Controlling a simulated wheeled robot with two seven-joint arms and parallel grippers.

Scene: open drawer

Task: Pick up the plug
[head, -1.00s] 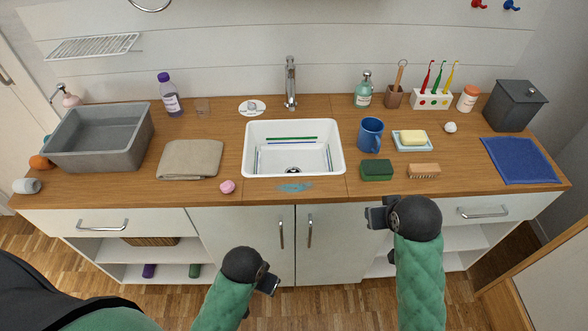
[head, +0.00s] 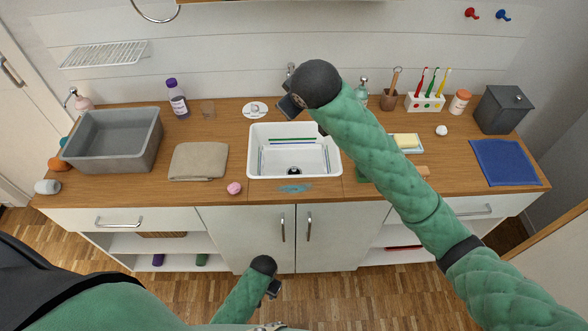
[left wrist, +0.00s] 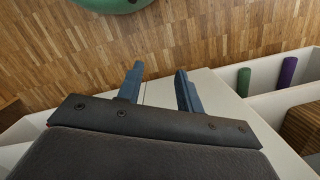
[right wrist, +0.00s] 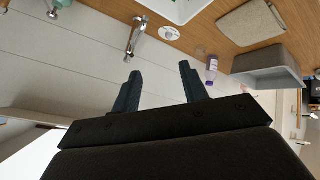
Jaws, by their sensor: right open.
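The plug (head: 254,107) shows as a small grey piece on a round white dish (head: 246,112) behind the sink, left of the tap. The dish and plug also show in the right wrist view (right wrist: 169,33), at the top. My right gripper (head: 288,104) is raised over the back of the sink, to the right of the plug and apart from it. In the right wrist view its fingers (right wrist: 161,78) are open and empty. My left gripper (head: 274,288) hangs low in front of the cabinet. Its fingers (left wrist: 160,85) are apart, with nothing between them.
The tap (right wrist: 135,38) stands close to the plug and is mostly hidden by my right arm in the head view. A purple-capped bottle (head: 177,99) and a glass (head: 208,109) stand left of the dish. The sink (head: 333,160) lies in front. My right arm covers the mug.

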